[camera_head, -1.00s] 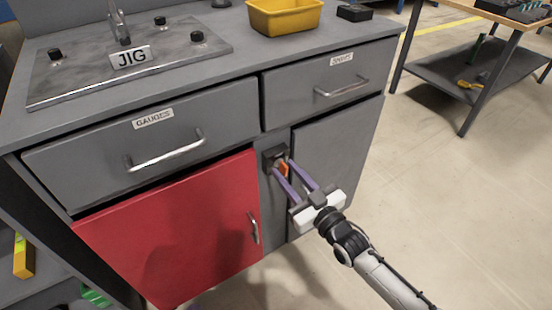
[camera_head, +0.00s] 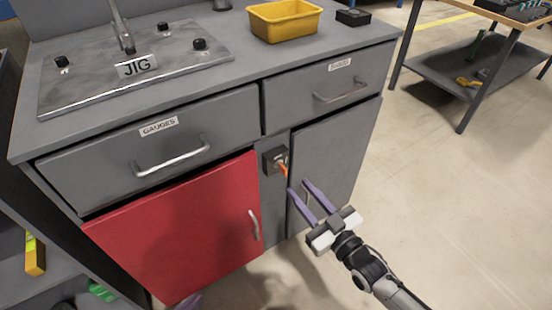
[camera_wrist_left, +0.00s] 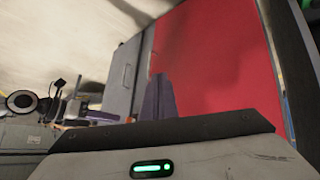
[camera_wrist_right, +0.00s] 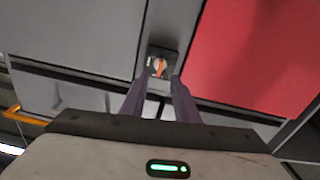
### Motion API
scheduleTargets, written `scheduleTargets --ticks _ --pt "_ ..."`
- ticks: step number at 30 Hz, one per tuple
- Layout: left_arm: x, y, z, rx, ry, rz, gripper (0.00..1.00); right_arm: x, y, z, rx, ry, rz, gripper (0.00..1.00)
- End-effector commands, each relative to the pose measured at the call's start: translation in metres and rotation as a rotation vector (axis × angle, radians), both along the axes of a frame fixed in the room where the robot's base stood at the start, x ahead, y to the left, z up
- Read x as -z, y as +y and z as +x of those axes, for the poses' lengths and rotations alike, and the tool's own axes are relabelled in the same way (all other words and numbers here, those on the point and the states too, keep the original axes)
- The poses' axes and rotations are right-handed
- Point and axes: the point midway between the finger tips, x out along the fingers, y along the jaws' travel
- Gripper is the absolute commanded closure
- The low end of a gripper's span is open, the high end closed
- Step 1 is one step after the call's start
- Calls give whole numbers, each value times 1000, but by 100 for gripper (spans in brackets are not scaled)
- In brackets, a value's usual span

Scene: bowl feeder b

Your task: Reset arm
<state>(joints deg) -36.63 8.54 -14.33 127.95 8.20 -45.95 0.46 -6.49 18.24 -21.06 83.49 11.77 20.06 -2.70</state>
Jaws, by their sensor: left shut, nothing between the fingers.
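My right gripper (camera_head: 298,188) is open and empty, in front of the grey cabinet, a little below and right of a small black switch box (camera_head: 274,160) with an orange knob (camera_head: 284,170). The fingers do not touch the knob. In the right wrist view, the two purple fingers (camera_wrist_right: 156,92) stand apart, with the orange knob (camera_wrist_right: 159,66) beyond their tips. My left gripper (camera_head: 191,302) barely shows at the bottom edge of the head view, below the red door (camera_head: 175,230). In the left wrist view its purple fingers (camera_wrist_left: 158,100) are together, with nothing between them.
The cabinet has two drawers above, a red door and a grey door (camera_head: 335,165) below. On top are a jig plate (camera_head: 100,85), a yellow bin (camera_head: 285,22) and a small black box (camera_head: 353,17). A workbench (camera_head: 510,40) stands at right. The floor at right is clear.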

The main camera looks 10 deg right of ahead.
Motion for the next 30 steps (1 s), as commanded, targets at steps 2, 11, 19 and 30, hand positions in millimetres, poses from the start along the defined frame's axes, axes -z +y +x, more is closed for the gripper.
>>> scheduleTargets --ticks 2,11,19,30 --pt "0 0 0 0 0 0 100 0 0 0 0 0 0 72" --pt "-2 1 0 -1 0 1 100 0 2 -3 0 14 0 72" --pt "-22 19 -7 -39 -12 51 100 7 23 -102 41 410 -10 72" --pt "-23 36 -18 -61 -36 99 100 10 11 -218 126 814 -59 72"
